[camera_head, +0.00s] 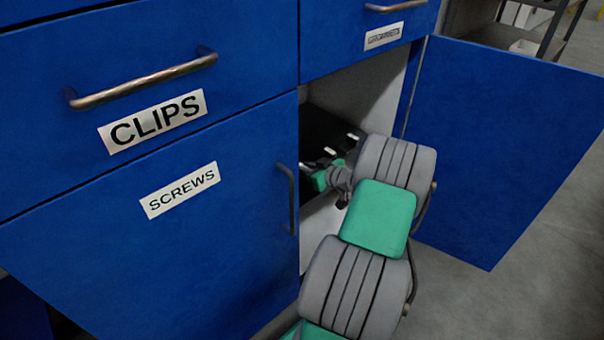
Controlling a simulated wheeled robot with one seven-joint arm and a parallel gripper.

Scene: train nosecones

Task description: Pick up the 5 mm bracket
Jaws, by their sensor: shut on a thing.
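My gripper (322,168) is inside the open cabinet (385,108), at the end of my grey and green arm. It is small in the picture and partly hidden by the cabinet's front edge and my wrist. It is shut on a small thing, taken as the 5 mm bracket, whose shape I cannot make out. A black tray or shelf (318,128) lies just behind and above my gripper. Small pale pieces (353,137) show along its front edge; I cannot tell what they are.
The open blue door (500,150) stands to the right of my arm. A closed door labelled SCREWS (180,190) with a handle (287,198) is close on the left. A CLIPS drawer (152,120) is above it. Grey floor (555,270) is clear at the lower right.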

